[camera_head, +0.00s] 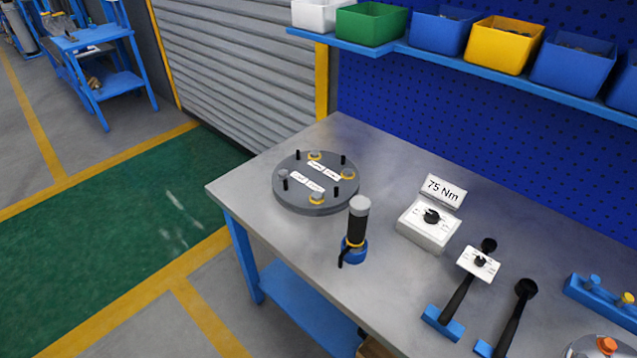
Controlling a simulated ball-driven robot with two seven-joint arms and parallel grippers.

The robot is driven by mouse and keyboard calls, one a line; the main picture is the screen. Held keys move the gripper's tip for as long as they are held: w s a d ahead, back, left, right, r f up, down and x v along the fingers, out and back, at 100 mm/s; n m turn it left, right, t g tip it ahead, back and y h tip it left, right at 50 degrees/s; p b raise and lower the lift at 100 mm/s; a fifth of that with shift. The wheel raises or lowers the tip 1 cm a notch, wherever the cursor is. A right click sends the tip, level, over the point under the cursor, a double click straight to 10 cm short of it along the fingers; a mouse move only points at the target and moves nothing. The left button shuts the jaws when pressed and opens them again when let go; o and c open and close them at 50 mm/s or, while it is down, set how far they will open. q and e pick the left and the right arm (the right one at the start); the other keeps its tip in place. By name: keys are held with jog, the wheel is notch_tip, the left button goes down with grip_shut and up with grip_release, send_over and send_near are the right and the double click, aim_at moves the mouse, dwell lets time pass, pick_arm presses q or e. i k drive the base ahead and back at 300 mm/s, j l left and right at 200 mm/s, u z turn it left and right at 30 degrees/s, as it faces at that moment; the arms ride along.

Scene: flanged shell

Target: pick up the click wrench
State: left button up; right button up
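Two long black wrenches lie on the right part of the metal table. One wrench (457,300) has a black round head and a white dial plate (479,263) near it, with its lower end at a blue holder (442,323). The other, a plain black wrench (511,325), has a round head and no dial, and its lower end is at another blue holder (483,348), partly cut off by the frame. No readable label says which is the click wrench; the plain one looks likelier. Neither gripper is in view.
The table (260,225) also holds a grey flanged disc (316,206) with bolts and pins, an upright black tool (357,230) in a blue base, a white dial box (429,224) with a "75 Nm" sign (443,190), and a blue rack (600,298) at right. Bins stand on a shelf (400,47) behind.

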aim_at(487, 249)
jog(key=l+z, duration=0.25)
jog(key=z, duration=0.2)
jog(key=k+l+z, duration=0.1)
jog(key=l+z, duration=0.2)
jog(key=z, duration=0.15)
jog(key=j+z, duration=0.4)
jog(key=j, duration=0.85)
